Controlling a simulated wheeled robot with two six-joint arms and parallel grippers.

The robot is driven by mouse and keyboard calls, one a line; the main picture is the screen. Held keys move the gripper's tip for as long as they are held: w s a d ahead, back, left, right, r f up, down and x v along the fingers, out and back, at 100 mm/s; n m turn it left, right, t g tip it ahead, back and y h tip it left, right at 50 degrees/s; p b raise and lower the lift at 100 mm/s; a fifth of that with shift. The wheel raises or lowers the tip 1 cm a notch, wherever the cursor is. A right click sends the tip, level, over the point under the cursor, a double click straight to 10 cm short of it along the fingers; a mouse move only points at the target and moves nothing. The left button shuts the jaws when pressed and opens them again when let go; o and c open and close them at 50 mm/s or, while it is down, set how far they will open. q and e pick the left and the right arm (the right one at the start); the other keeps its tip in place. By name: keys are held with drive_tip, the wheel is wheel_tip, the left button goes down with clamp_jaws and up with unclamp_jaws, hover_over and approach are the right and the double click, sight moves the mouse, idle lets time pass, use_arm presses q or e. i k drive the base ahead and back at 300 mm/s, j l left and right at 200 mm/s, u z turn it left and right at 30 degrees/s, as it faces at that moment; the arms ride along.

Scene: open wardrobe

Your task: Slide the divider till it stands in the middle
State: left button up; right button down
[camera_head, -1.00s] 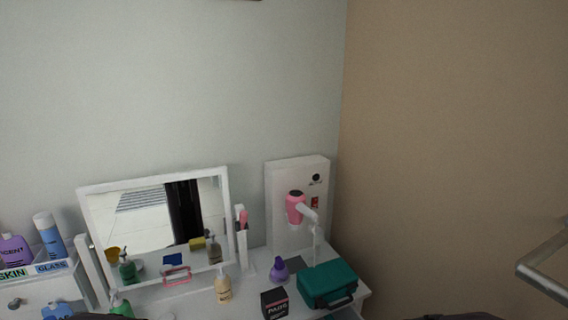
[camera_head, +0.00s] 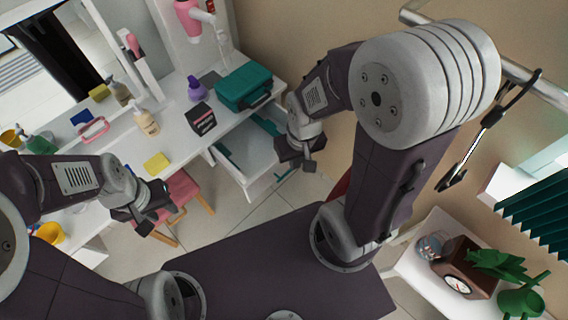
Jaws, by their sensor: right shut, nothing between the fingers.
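No divider can be made out for certain in the head view. A white drawer (camera_head: 264,184) stands pulled out from the dressing table at the centre, with teal parts inside. What these parts are is too small to tell. My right gripper (camera_head: 297,168) is shut and empty, at the right side of the drawer in the picture. Whether it touches the drawer cannot be told. My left gripper (camera_head: 138,220) hangs over the pink stool, left of the drawer. Its finger gap is not clear.
The white dressing table (camera_head: 178,128) holds a teal case (camera_head: 243,86), a dark box (camera_head: 200,118), a purple bottle (camera_head: 197,88) and a mirror. A pink stool (camera_head: 184,188) stands below. A metal rail (camera_head: 530,78) and a white shelf with a brown clock (camera_head: 457,284) are at right.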

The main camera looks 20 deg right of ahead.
sight(271, 127)
drive_tip(key=i+j+z, duration=0.1)
drive_tip(key=i+j, duration=0.2)
drive_tip(key=i, duration=0.15)
drive_tip(key=i+j, duration=0.35)
drive_tip(key=i+z, duration=0.05)
